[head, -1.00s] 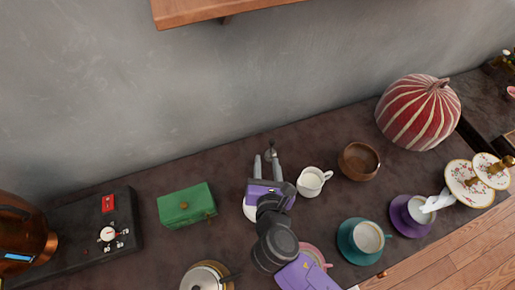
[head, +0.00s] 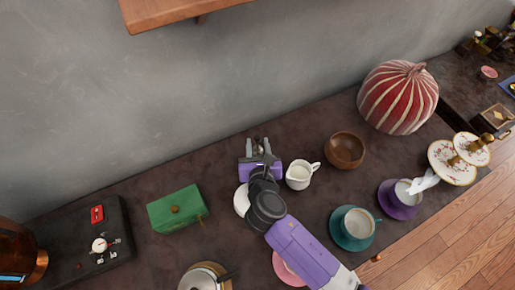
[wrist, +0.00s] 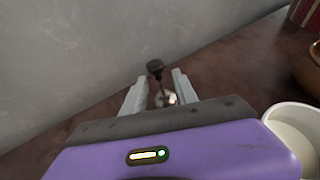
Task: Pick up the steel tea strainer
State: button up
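The steel tea strainer (wrist: 166,99) is small and shiny, with a dark knobbed handle pointing up and away. In the wrist view it stands between the two pale fingers of my gripper (wrist: 159,80). The fingers are apart, with a visible gap around the strainer, so my gripper is open. In the head view my gripper (head: 257,145) is low over the dark counter near the wall, and the strainer is mostly hidden between its fingers. I cannot tell whether either finger touches it.
A white creamer (head: 299,176) stands close to the right of my gripper, with a wooden bowl (head: 345,150) beyond it. A white dish (head: 241,202) is partly under my wrist. A green box (head: 177,209) sits left. A wooden shelf (head: 175,10) hangs above.

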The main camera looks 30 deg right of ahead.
jog(key=x, duration=0.4)
jog(key=shift+w, duration=0.15)
grip_shut()
